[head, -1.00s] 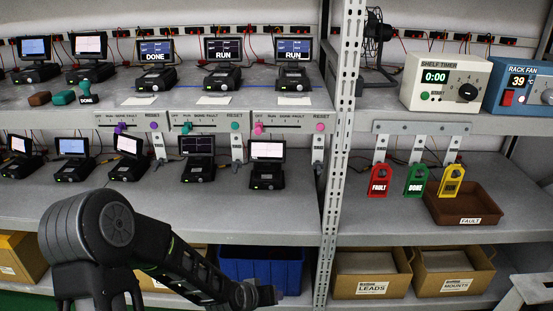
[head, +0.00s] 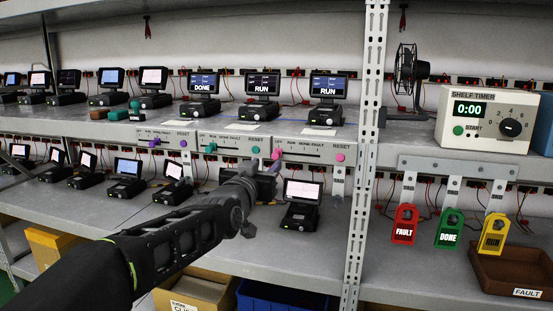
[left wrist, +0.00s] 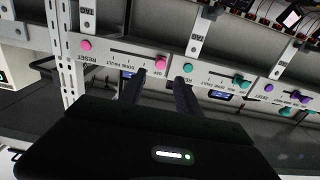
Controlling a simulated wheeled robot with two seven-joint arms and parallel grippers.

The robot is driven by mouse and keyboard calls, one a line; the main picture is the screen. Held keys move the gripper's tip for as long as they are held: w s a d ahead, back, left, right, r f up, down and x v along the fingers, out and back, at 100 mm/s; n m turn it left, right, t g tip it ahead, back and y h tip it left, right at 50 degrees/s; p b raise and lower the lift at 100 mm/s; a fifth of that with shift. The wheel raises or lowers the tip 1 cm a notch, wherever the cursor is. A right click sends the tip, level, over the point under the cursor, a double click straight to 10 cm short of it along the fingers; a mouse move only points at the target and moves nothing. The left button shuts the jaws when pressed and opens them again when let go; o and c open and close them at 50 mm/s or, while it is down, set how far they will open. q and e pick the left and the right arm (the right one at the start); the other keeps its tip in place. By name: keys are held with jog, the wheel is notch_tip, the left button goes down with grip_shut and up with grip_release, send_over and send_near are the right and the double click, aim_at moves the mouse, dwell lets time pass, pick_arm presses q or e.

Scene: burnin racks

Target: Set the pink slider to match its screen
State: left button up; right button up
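The pink slider knob (head: 276,154) sits at the left, OFF end of its slot on the right-hand panel of the upper shelf's front edge. The screen (head: 329,87) above that panel reads RUN. A pink RESET button (head: 340,157) is at the panel's right end. My left gripper (head: 265,168) is just below and in front of the slider knob. In the left wrist view, where the panel is upside down, the pink knob (left wrist: 160,72) shows just past and between the two spread fingertips (left wrist: 160,78). The gripper looks open and empty. My right gripper is not in view.
Teal (head: 256,150) and purple (head: 154,142) slider panels adjoin on the left. A metal upright (head: 366,160) stands right of the pink panel. A small monitor (head: 301,192) stands on the lower shelf below. Red, green and yellow tags hang at the right.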

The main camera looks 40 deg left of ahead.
aim_at(275, 156)
pick_arm(q)
jog(key=p+x, duration=0.1)
jog(key=x, duration=0.7)
jog(key=shift+s, duration=0.1)
jog(key=shift+c, duration=0.3)
grip_shut()
dwell(1.0)
